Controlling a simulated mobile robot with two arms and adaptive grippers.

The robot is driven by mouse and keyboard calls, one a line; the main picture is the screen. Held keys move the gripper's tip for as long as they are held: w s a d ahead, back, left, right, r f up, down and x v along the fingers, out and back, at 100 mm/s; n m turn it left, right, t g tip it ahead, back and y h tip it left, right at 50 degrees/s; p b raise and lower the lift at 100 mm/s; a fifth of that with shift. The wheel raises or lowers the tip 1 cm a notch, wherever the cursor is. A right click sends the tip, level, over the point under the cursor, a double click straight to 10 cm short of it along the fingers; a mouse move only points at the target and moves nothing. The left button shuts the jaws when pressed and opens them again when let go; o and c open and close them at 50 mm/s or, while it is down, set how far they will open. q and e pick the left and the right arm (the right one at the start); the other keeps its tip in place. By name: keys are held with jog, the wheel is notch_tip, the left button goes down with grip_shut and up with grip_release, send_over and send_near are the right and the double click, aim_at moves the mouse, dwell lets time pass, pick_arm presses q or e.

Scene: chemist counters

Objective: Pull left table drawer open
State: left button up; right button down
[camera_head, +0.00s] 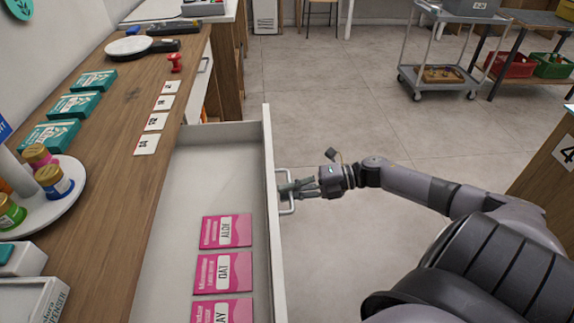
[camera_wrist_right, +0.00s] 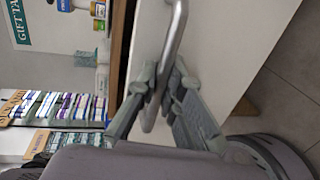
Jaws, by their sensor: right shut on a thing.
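The drawer (camera_head: 269,170) under the wooden counter stands pulled out, and its white inside shows in the head view. Several pink packets (camera_head: 225,231) lie in it. A metal bar handle (camera_head: 291,208) sits on the drawer's front; it also shows in the right wrist view (camera_wrist_right: 178,30). My right gripper (camera_head: 287,188) is at the handle and shut on it. In the right wrist view my gripper fingers (camera_wrist_right: 163,95) lie on both sides of the bar. My left gripper is in neither view.
The wooden counter (camera_head: 120,180) holds teal boxes (camera_head: 73,106), white cards (camera_head: 151,123), a red stamp (camera_head: 174,62) and a round tray (camera_head: 62,205) with several jars. A grey trolley (camera_head: 440,78) stands at the back right. The tiled floor (camera_head: 350,110) between is free.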

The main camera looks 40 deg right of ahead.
jog(key=c, duration=2)
grip_release()
jog(key=shift+d, duration=0.1)
jog(key=v, duration=1.2)
jog(key=shift+f, duration=0.1)
